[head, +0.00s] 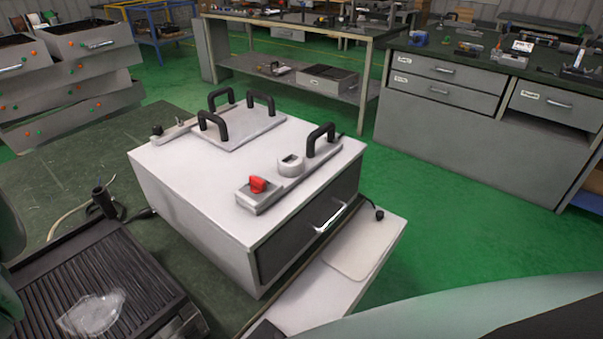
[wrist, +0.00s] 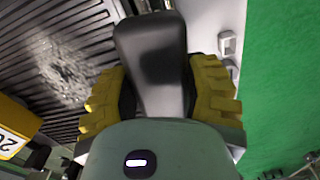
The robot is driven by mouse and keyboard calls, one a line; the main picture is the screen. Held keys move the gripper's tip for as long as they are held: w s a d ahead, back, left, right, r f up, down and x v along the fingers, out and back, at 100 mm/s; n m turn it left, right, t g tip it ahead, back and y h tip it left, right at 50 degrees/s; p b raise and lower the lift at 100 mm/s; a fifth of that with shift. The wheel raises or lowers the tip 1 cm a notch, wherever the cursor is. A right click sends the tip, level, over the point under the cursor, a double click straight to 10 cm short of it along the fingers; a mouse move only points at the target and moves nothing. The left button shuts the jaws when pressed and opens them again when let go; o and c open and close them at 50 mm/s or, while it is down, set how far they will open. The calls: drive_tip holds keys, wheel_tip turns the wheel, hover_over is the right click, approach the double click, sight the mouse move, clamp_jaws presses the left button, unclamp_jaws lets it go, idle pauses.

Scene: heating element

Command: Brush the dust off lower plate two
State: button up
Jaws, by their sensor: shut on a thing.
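A black ribbed plate (head: 85,275) lies at the lower left in the head view, with a pale, greyish dust patch (head: 92,312) on its ribs. In the wrist view the ribbed plate (wrist: 35,40) fills the upper left, and the dust patch (wrist: 65,75) shows left of my gripper. My gripper (wrist: 160,95), with yellow fingers, is shut on a dark grey block-like thing (wrist: 150,45), probably the brush. Its far end and any bristles are hidden. The gripper itself does not show in the head view.
A white box (head: 190,205) with black handles, a red knob (head: 258,185) and a dark front drawer stands right of the plate. A cable (head: 70,215) lies on the dark green table (head: 75,165). A yellow thing (wrist: 15,125) is at the wrist view's left edge.

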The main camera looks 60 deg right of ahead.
drive_tip(key=shift+s+f, duration=0.1)
drive_tip(key=shift+s, duration=0.55)
drive_tip(key=shift+a+f+b, duration=0.2)
drive_tip(key=shift+a+b, duration=0.1)
drive_tip(key=shift+b, duration=0.45)
drive_tip(key=shift+w+a+b, duration=0.1)
drive_tip(key=shift+a+b, duration=0.3)
drive_tip(key=shift+b, duration=0.3)
drive_tip(key=shift+a+r+b, duration=0.2)
drive_tip(key=shift+r+b, duration=0.05)
drive_tip(key=shift+b, duration=0.05)
drive_tip(key=w+b, duration=0.3)
drive_tip(key=shift+d, duration=0.1)
drive_tip(key=shift+w+r+b, duration=0.1)
drive_tip(key=shift+w+b, duration=0.25)
drive_tip(key=shift+b, duration=0.05)
drive_tip(key=w+b, duration=0.1)
drive_tip(key=b, duration=0.1)
drive_tip(key=w+b, duration=0.1)
drive_tip(key=b, duration=0.1)
drive_tip(key=shift+w+d+f, duration=0.1)
drive_tip(key=shift+w+f, duration=0.15)
drive_tip(key=shift+w, duration=0.1)
drive_tip(key=shift+w+r+b, duration=0.2)
drive_tip(key=shift+w+b, duration=0.25)
drive_tip(key=shift+b, duration=0.2)
drive_tip(key=shift+d, duration=0.1)
